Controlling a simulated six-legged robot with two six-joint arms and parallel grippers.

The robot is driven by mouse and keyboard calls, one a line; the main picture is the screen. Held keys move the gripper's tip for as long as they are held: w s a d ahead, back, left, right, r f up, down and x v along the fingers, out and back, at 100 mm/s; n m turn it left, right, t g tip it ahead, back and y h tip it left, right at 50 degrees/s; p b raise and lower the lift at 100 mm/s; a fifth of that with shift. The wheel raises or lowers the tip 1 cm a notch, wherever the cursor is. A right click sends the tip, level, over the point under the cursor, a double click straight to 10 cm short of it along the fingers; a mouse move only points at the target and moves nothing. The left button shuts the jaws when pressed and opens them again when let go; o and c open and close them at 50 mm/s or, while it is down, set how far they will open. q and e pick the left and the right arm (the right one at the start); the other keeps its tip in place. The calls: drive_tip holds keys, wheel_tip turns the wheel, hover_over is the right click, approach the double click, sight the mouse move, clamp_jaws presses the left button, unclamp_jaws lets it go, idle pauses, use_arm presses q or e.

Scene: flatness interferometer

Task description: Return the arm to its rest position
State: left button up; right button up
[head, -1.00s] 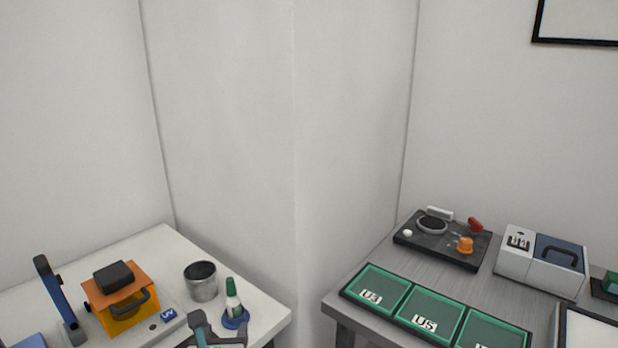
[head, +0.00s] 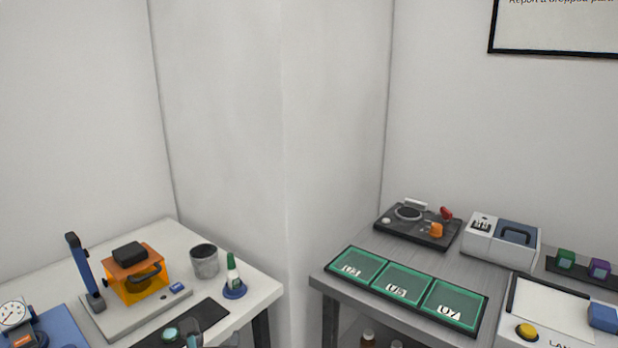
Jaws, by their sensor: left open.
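My left gripper (head: 192,338) shows only in part at the bottom edge of the head view. It is over the front of the white table (head: 252,292), beside a dark mat (head: 210,311). It is open, and I see nothing held in it. Most of the left arm is out of the picture. My right gripper is not in view.
The grey table at right holds green trays (head: 402,292), a dark fixture plate (head: 419,229) and a white-and-blue box (head: 500,240).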

use_arm(q)
drive_tip(key=s+a+f+g, duration=0.1)
drive_tip(key=a+f+g, duration=0.2)
drive_tip(key=f, duration=0.9)
drive_tip(key=s+d+f+m+g+h, duration=0.1)
drive_tip(key=s+f+m+g, duration=0.1)
drive_tip(key=s+f+m, duration=0.4)
drive_tip(key=s+f+m+g+h, duration=0.1)
drive_tip(key=s+f+m+g, duration=0.15)
drive_tip(key=f, duration=0.55)
drive_tip(key=s+d+f+m+g+h, duration=0.2)
drive_tip(key=s+m, duration=0.6)
drive_tip(key=m, duration=0.5)
drive_tip(key=s+d+f+m+g+h, duration=0.1)
drive_tip(key=s+d+f+m+g, duration=0.2)
drive_tip(key=s+m, duration=0.4)
drive_tip(key=d+f+m, duration=0.1)
drive_tip(key=d+m, duration=0.1)
drive_tip(key=m, duration=0.5)
drive_tip(key=shift+s+d+h, duration=0.15)
drive_tip(key=shift+s+h, duration=0.2)
drive_tip(key=shift+h, duration=0.05)
drive_tip(key=c, duration=0.4)
drive_tip(key=shift+a, duration=0.2)
